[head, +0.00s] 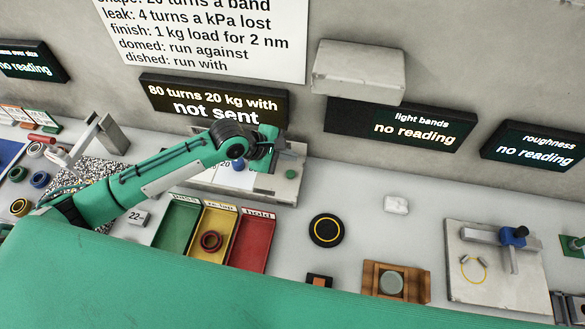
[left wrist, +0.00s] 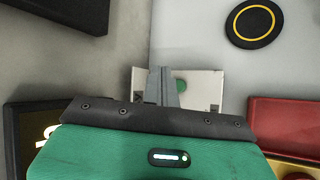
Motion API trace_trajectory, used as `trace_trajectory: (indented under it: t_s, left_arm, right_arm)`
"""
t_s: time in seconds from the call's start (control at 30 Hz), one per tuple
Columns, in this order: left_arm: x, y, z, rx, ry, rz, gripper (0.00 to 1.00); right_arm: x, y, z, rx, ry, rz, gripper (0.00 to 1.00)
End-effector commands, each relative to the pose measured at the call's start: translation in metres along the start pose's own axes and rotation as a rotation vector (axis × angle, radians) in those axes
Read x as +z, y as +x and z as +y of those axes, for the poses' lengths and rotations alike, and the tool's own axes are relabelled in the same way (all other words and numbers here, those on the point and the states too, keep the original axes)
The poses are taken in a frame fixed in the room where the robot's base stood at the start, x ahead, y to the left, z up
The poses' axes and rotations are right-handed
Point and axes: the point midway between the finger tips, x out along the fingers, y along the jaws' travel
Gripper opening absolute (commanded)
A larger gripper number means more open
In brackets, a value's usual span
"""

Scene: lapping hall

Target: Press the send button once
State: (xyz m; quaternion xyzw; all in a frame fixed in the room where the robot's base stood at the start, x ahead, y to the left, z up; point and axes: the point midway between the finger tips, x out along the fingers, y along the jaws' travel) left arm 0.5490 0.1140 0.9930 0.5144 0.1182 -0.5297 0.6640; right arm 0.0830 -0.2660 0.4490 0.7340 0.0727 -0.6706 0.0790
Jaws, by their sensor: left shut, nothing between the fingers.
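A green round button (head: 290,173) sits on a pale sloped panel (head: 286,190) below the wall display (head: 215,105), which reads "80 turns 20 kg with not sent". My left gripper (head: 283,152) is shut and empty, its grey fingers over the panel on the far side of the button. In the left wrist view the shut fingers (left wrist: 163,86) partly cover the panel (left wrist: 206,90), and the green button (left wrist: 181,86) shows just right of them. I cannot tell the gap to the panel. My right gripper is not in view.
Green, yellow and red trays (head: 251,243) stand in front of the panel, with a dark red ring (head: 211,241) in the yellow one. A black disc (head: 326,230) lies to the right. A grey block (head: 358,70) projects from the wall. Bare bench lies right of the panel.

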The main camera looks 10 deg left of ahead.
Motion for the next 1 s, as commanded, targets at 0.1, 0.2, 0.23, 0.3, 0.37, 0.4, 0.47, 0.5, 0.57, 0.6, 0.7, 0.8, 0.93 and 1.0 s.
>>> trace_trajectory:
  t_s: [0.1, 0.2, 0.23, 0.3, 0.37, 0.4, 0.47, 0.5, 0.57, 0.6, 0.7, 0.8, 0.93, 1.0]
  left_arm:
    - [-0.011, 0.001, 0.007, 0.006, -0.08, 0.003, 0.0]
    - [-0.015, 0.001, 0.01, 0.009, -0.116, 0.002, 0.0]
    - [-0.015, 0.0, 0.011, 0.009, -0.122, 0.002, 0.0]
    - [-0.015, 0.0, 0.011, 0.009, -0.127, 0.001, 0.0]
    - [-0.015, 0.0, 0.011, 0.009, -0.128, 0.001, 0.0]
    - [-0.015, 0.0, 0.011, 0.009, -0.127, 0.001, 0.0]
    - [-0.015, 0.0, 0.011, 0.009, -0.126, 0.001, 0.0]
    - [-0.015, 0.0, 0.011, 0.009, -0.126, 0.001, 0.0]
    - [-0.015, 0.0, 0.011, 0.009, -0.126, 0.001, 0.0]
    - [-0.015, 0.001, 0.011, 0.009, -0.125, 0.001, 0.0]
    - [-0.016, 0.002, 0.009, 0.009, -0.125, 0.001, 0.0]
    - [-0.018, 0.005, 0.007, 0.009, -0.124, 0.001, 0.0]
    - [-0.022, 0.011, 0.002, 0.009, -0.123, 0.001, 0.0]
    - [-0.025, 0.016, -0.002, 0.009, -0.123, 0.001, 0.0]
  right_arm:
    - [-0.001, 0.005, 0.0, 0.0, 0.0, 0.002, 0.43]
    - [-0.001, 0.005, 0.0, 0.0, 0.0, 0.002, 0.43]
    - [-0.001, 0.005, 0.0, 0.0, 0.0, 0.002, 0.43]
    - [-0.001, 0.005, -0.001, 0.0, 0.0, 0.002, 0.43]
    - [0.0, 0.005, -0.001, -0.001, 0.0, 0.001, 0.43]
    - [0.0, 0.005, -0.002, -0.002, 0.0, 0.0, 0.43]
    - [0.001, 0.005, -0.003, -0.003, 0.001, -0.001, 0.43]
    - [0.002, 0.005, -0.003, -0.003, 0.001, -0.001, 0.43]
    - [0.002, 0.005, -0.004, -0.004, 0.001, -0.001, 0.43]
    - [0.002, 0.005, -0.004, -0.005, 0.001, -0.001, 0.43]
    - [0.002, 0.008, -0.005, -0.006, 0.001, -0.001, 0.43]
    - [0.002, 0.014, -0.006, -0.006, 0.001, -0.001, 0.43]
    - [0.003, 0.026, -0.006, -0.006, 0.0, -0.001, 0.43]
    - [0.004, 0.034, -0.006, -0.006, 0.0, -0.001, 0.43]
